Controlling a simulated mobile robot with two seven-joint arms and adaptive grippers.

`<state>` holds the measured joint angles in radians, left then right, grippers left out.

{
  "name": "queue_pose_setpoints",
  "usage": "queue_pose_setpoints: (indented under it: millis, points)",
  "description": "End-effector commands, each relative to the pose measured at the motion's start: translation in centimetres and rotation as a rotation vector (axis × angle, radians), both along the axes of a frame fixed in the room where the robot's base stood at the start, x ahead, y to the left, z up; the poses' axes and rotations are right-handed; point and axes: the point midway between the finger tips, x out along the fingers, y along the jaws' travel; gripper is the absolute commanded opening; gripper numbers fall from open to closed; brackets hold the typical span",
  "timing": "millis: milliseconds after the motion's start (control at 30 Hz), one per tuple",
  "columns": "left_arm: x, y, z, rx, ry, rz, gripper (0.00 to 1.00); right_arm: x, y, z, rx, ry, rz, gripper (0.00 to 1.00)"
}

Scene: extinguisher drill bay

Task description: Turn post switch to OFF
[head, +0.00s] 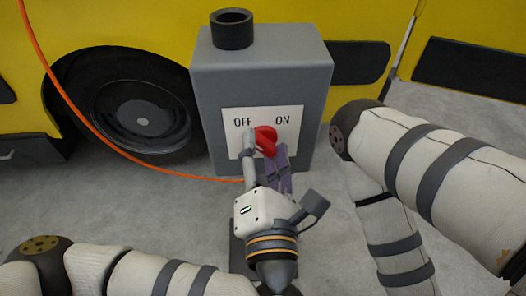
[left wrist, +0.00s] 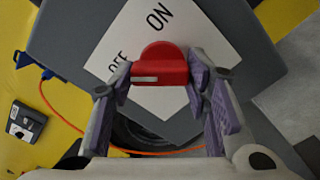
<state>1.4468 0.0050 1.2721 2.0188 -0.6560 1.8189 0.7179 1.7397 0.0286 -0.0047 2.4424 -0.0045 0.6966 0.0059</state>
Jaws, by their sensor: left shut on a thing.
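The grey post box (head: 215,110) stands upright in front of a yellow vehicle. A white plate (head: 233,117) on its front reads OFF at the left and ON at the right. The red switch knob (head: 266,138) sits on the plate, below and between the two words. My left gripper (head: 262,150) is shut on the knob, with its fingers on either side. In the left wrist view, the red knob (left wrist: 160,64) lies between the fingertips of my left gripper (left wrist: 158,82), and a pale mark shows on it. Its exact pointing direction is hard to tell. My right gripper is out of view.
A black cup-like ring (head: 232,30) sits on the box's top. An orange line (head: 100,147) runs down from the upper left and along the floor by the box. The vehicle's wheel (head: 135,108) is behind at the left. My right arm fills the right side.

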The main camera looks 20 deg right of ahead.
Motion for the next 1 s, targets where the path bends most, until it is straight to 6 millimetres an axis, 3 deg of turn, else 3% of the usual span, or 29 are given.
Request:
queue_pose_setpoints:
  millis: [700, 733, 800, 1000]
  points:
    - [0.19, 0.05, 0.37, -0.07, 0.011, 0.004, 0.15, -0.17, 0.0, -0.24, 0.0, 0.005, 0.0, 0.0]
    - [0.19, 0.05, 0.37, -0.07, 0.011, 0.004, 0.48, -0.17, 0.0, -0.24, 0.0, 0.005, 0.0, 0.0]
    - [0.17, 0.05, 0.32, -0.069, 0.011, 0.003, 0.63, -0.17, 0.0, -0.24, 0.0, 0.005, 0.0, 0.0]
    - [0.09, 0.02, 0.17, -0.065, 0.015, 0.002, 0.63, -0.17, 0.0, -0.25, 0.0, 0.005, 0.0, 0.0]
